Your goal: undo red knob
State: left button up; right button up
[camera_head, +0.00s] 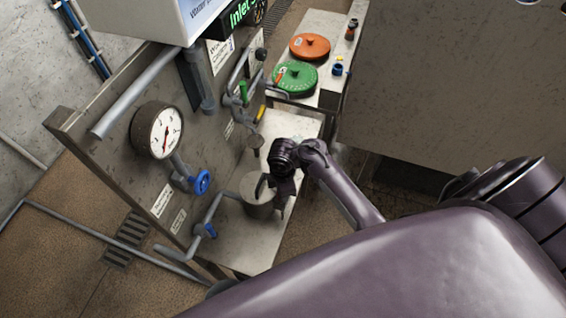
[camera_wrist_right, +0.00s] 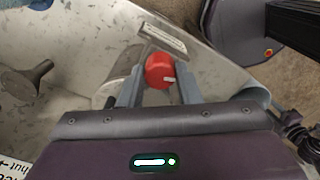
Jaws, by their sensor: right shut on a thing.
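The red knob (camera_wrist_right: 159,70) is in the right wrist view, with a white mark on its face. It sits between the two grey fingers of my right gripper (camera_wrist_right: 161,86), which is shut on it. In the head view my right gripper (camera_head: 282,187) is over the bench beside a grey metal canister (camera_head: 258,206). The red knob is hidden there behind my arm and gripper. My left gripper is not in view.
A panel with a gauge (camera_head: 157,131), pipes and a blue valve wheel (camera_head: 202,182) stands at the left. An orange disc (camera_head: 310,46) and a green disc (camera_head: 295,78) lie on the far bench. A small funnel-shaped fitting (camera_wrist_right: 25,80) is left of the knob.

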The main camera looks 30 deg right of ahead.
jog(key=m, duration=0.4)
jog(key=shift+r+m, duration=0.1)
jog(key=shift+m, duration=0.3)
jog(key=m, duration=0.5)
jog(key=shift+a, duration=0.1)
jog(key=m, duration=0.5)
jog(key=shift+w+m, duration=0.1)
jog(key=shift+m, duration=0.3)
jog(key=shift+r+m, duration=0.1)
jog(key=shift+m, duration=1.8)
jog(key=o, duration=0.7)
jog(key=shift+o, duration=1.3)
